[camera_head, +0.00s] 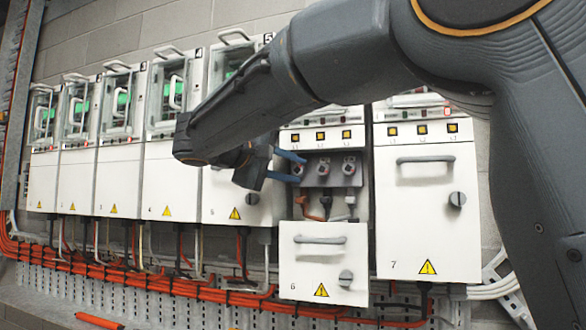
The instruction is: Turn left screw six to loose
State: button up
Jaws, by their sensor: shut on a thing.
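Drive unit six has its inside showing, with its white cover (320,270) marked 6 hanging low in front. Three screw terminals sit in a row in the grey recess: the left screw (298,169), the middle screw (323,168) and the right screw (349,166). My gripper (299,167) comes in from the left, and its blue fingers are shut on the left screw, one above and one below. The fingers partly cover this screw. Whether it is loose or tight cannot be told.
Closed unit seven (427,210), with a handle and a knob, stands to the right. Several white units stand in a row to the left, with glass-fronted boxes above. Orange cables (140,285) run below. My arm crosses the upper right and hides part of the row.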

jog(key=n, duration=0.1)
jog(key=n+h, duration=0.1)
jog(key=n+t, duration=0.1)
jog(key=n, duration=0.1)
jog(key=shift+f, duration=0.25)
jog(key=shift+f+n+t+h, duration=0.1)
jog(key=shift+n+t+h, duration=0.45)
jog(key=shift+n, duration=1.45)
jog(key=o, duration=1)
jog(key=shift+c, duration=0.2)
jog(key=b+v, duration=0.1)
jog(key=v, duration=0.7)
